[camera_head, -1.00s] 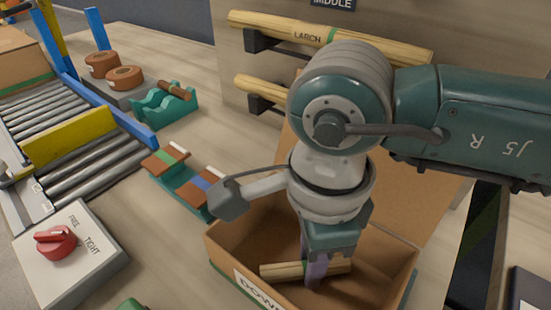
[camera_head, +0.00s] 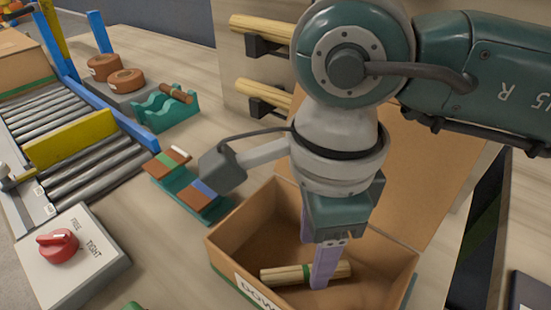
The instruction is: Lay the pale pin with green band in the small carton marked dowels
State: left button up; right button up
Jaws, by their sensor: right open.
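The pale pin (camera_head: 283,275) lies across the floor of the open cardboard carton (camera_head: 226,255), and its green band (camera_head: 306,272) shows near the middle. The carton's front label is partly cut off by the picture's lower edge and reads "DOW". My right gripper (camera_head: 315,264) points down into the carton with its two lilac fingers apart. The nearer finger passes in front of the pin and hides a short piece of it right of the band. I cannot tell whether that finger touches the pin. My left gripper is not in view.
A switch box with a red knob (camera_head: 58,246) stands at the lower left, beside the roller conveyor (camera_head: 70,158). A teal rack with wooden pieces (camera_head: 185,187) stands close left of the carton. A teal cradle (camera_head: 165,112) and wall-held rods (camera_head: 262,97) are farther back.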

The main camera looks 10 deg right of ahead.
aim_at(310, 269)
notch_tip(310, 269, up, 8)
jog(key=shift+r, duration=0.15)
dwell(1.2)
